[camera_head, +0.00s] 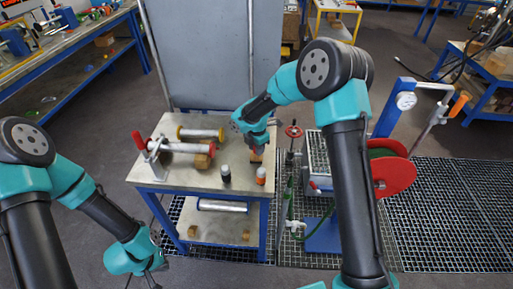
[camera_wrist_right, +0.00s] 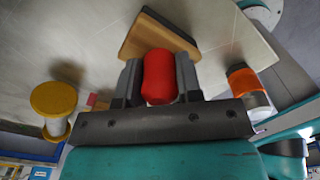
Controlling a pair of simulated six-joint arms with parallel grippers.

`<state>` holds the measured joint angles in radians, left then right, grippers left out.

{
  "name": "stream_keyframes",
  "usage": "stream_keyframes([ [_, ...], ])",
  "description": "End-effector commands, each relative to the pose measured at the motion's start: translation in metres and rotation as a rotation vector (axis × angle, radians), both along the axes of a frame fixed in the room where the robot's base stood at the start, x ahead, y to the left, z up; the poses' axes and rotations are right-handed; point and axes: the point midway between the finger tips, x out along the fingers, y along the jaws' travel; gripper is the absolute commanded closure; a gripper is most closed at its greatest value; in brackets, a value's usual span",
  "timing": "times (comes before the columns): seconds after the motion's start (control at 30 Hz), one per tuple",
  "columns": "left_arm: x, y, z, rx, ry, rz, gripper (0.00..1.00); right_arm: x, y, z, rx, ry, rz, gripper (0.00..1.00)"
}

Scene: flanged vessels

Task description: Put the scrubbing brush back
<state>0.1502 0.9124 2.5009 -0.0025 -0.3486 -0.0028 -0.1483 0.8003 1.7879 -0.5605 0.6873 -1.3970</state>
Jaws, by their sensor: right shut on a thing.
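My right gripper (camera_head: 258,146) is over the right back part of the small metal-topped table. In the right wrist view its two fingers (camera_wrist_right: 160,82) are shut on a red rounded grip (camera_wrist_right: 159,76). A wooden block (camera_wrist_right: 150,36) with a dark edge sits just beyond the grip; together they look like the scrubbing brush. In the head view the brush (camera_head: 256,155) is mostly hidden by the gripper. I cannot tell whether it touches the tabletop. My left gripper (camera_head: 146,279) hangs low at the bottom edge, left of the table, with its fingers partly cut off.
A grey panel stands behind. A red hose reel (camera_head: 394,176) is to the right.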

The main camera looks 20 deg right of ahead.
Motion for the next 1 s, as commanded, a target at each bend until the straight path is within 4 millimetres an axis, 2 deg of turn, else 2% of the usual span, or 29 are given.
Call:
stream_keyframes([
  [0.3, 0.0, 0.0, 0.0, 0.0, 0.0, 0.0, 1.0, 0.0, 0.0, -0.003, 0.0, 0.001, 0.0, 0.86],
  [0.33, 0.0, 0.0, 0.0, 0.0, 0.0, 0.0, 1.0, 0.0, 0.0, -0.003, 0.0, 0.0, 0.0, 0.64],
  [0.57, 0.0, 0.0, 0.0, 0.0, 0.0, 0.0, 1.0, 0.0, 0.0, -0.002, 0.0, 0.001, 0.0, 0.42],
  [0.83, 0.0, 0.0, 0.0, 0.0, 0.0, 0.0, 1.0, 0.0, 0.0, -0.002, 0.0, 0.0, 0.0, 0.42],
  [1.0, 0.0, 0.0, 0.0, 0.0, 0.0, 0.0, 1.0, 0.0, 0.0, 0.008, 0.0, 0.0, -0.001, 0.42],
])
